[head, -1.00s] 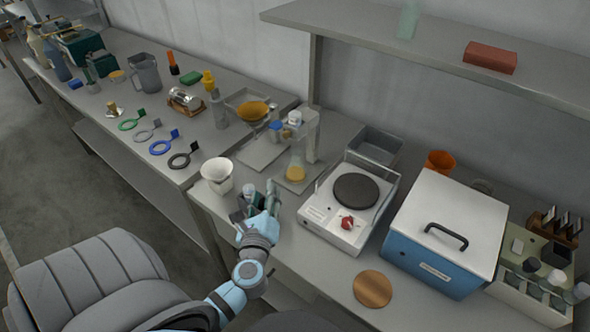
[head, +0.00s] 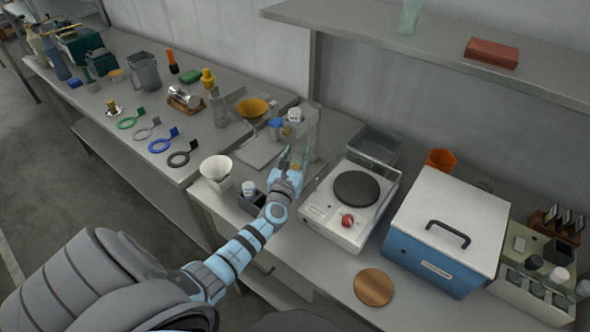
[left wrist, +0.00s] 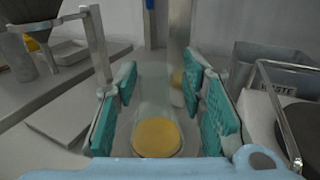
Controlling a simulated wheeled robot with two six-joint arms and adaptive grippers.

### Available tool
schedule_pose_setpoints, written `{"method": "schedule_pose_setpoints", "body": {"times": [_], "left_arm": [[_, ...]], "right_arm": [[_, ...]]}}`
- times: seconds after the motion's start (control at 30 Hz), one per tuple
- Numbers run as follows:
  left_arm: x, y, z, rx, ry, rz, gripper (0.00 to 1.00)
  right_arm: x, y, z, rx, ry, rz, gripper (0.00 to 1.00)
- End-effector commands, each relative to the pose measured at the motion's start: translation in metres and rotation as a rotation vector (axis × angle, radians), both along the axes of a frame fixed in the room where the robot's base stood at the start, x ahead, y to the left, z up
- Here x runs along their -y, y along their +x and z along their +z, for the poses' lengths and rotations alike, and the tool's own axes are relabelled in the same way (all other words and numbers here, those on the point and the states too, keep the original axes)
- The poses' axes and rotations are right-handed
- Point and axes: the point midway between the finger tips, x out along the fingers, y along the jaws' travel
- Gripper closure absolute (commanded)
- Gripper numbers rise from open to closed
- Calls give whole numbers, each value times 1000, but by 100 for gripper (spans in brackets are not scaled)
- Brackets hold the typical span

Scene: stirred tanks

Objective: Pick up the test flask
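The test flask (left wrist: 157,137) is a clear conical glass with yellow liquid at its bottom. In the left wrist view it stands upright between the teal finger pads of my left gripper (left wrist: 161,85). The gripper is open, with a pad on either side of the flask and some room showing beside the glass. In the head view my left gripper (head: 291,163) is over the flask's place, left of the white hotplate, and hides most of the flask. My right gripper is not in view.
The white hotplate (head: 342,222) with a red knob stands close on the right. Behind it is a grey bin (head: 374,148) marked WASTE. A stand with an upright post (left wrist: 97,45) is at the left. A white funnel cup (head: 217,172) and a small dark holder (head: 246,204) are nearer the front.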

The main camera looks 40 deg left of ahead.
Motion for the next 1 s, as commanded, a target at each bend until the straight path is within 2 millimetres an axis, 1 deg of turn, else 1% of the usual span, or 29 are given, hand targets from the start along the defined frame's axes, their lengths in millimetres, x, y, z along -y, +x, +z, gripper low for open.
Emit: {"method": "schedule_pose_setpoints", "body": {"times": [0.17, 0.27, 0.4, 0.8, 0.93, 1.0], "left_arm": [[0, 1, 0, 0, 0, 0, 63], [0, 1, 0, 0, 0, 0, 77], [0, 1, 0, 0, 0, 0, 100], [0, 0, 2, 0, -1, 0, 100], [3, -7, 12, -1, 1, -1, 100], [7, -15, 23, -1, 0, -1, 100]], "right_arm": [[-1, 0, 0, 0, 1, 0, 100], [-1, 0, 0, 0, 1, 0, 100], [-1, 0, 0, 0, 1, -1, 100], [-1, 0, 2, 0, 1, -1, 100], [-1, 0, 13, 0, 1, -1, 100], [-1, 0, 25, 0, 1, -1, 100]]}}
